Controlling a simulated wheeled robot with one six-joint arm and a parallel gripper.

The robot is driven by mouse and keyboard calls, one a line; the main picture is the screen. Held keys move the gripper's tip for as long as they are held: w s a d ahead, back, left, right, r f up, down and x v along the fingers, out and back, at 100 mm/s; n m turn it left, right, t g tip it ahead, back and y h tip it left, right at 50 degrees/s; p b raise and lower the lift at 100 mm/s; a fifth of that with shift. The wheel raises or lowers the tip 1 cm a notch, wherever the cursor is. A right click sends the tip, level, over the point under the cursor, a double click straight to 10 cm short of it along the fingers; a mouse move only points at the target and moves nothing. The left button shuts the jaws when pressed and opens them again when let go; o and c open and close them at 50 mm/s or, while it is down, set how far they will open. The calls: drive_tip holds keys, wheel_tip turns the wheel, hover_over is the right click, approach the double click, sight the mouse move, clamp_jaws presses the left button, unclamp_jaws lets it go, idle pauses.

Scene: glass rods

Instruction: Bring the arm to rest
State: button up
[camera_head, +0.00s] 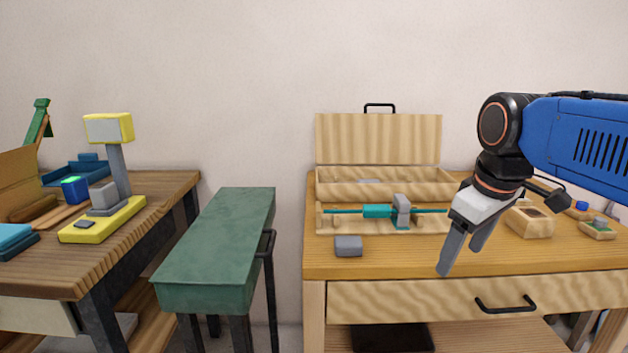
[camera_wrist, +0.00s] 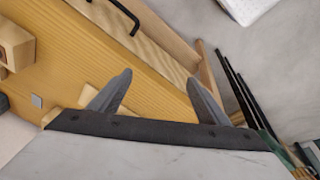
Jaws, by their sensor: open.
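My gripper (camera_head: 461,255) hangs at the end of my blue arm, over the front right part of the right-hand wooden table (camera_head: 410,266). Its two grey fingers point down and to the left, spread apart with nothing between them. In the wrist view my gripper (camera_wrist: 156,95) also shows two separate fingers, with the table's front edge and drawer beyond them. It appears clear of the things on the table.
An open wooden case (camera_head: 378,140) stands at the table's back, with a teal rod (camera_head: 335,212) in a wooden holder before it. A grey block (camera_head: 348,246) lies in front. A wooden box (camera_head: 530,220) sits right of my gripper. A green bench (camera_head: 222,235) stands left.

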drive_tip(key=s+f+m, duration=0.3)
drive_tip(key=s+f, duration=0.2)
drive_tip(key=f, duration=0.3)
drive_tip(key=s+d+f+m+t, duration=0.1)
drive_tip(key=s+f+m, duration=0.2)
drive_tip(key=s+f, duration=0.3)
wheel_tip(320, 180, down, 2)
drive_tip(key=shift+s+d+t, duration=0.25)
drive_tip(key=shift+s+t, duration=0.05)
drive_tip(key=shift+a, duration=0.1)
idle(0.3)
